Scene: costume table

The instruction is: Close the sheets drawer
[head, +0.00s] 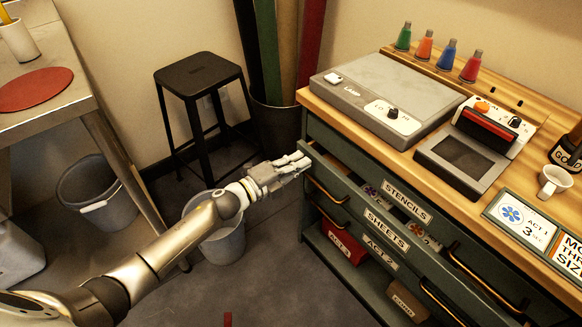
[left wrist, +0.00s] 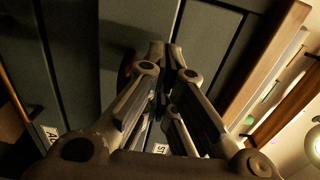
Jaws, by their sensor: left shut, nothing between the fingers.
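The green cabinet (head: 315,128) stands at the right, its drawer fronts facing left. The sheets drawer (head: 387,228) bears a "SHEETS" label and appears partly open. Flower-patterned sheets (head: 430,242) show in the gap behind its front. The stencils drawer (head: 408,200) is just above it. My left gripper (head: 299,161) is shut and empty by the cabinet's far left corner, near the drawers' far ends; I cannot tell if it touches. In the left wrist view, my shut fingers (left wrist: 167,55) point toward dark green panels (left wrist: 85,55). My right gripper is out of view.
Brass handles (head: 328,191) stick out from the fronts. A lower shelf holds a red box (head: 343,242). The wooden top carries a grey machine (head: 375,95), bottles and a mug (head: 553,181). A black stool (head: 198,75) and grey buckets (head: 222,241) stand at left.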

